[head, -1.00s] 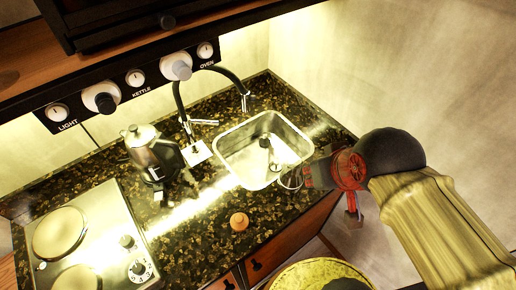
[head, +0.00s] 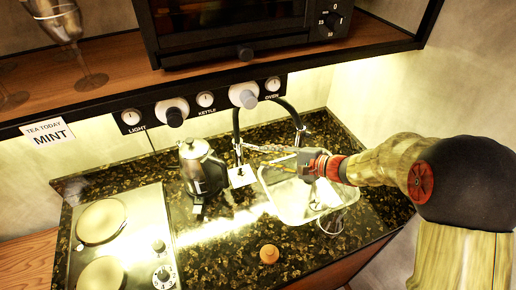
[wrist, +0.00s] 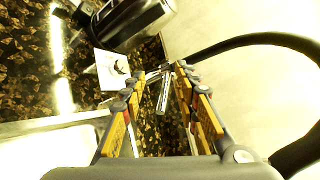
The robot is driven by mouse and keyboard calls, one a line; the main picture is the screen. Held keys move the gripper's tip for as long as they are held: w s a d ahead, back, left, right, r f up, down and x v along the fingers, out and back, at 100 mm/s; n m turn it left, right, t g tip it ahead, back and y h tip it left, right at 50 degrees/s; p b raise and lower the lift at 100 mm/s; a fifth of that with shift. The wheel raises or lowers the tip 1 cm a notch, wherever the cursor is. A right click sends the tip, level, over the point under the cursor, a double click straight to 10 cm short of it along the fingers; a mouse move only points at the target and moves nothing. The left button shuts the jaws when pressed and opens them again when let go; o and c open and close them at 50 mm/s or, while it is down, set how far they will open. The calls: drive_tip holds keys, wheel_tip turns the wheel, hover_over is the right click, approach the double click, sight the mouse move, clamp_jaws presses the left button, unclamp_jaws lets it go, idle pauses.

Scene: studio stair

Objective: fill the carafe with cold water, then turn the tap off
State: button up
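The gripper also shows in the wrist view (wrist: 156,82). A faint clear glass outline, perhaps the carafe (head: 333,222), is at the sink's front right corner; its shape and contents are unclear. I see no water stream.
A steel kettle (head: 203,170) stands left of the tap. A hob (head: 124,238) lies at the left. A small orange-brown knob-like object (head: 269,254) is on the front counter. A shelf with control knobs (head: 206,99) overhangs the back. The steel sink (head: 290,211) is below my arm.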

sight(252, 147)
drive_tip(key=w+a+f+m, duration=0.1)
drive_tip(key=w+f, duration=0.1)
drive_tip(key=w, duration=0.1)
drive_tip(key=w+a+f+m+t, duration=0.1)
drive_tip(key=w+a, duration=0.1)
drive_tip(key=w, duration=0.1)
drive_tip(key=w+a+f+t, duration=0.1)
drive_tip(key=w+f, duration=0.1)
drive_tip(key=w, duration=0.1)
drive_tip(key=shift+a+f+m+b, duration=0.3)
drive_tip(key=shift+m+b, duration=0.1)
drive_tip(key=shift+s, duration=0.1)
drive_tip(key=shift+c, duration=1.3)
clamp_jaws()
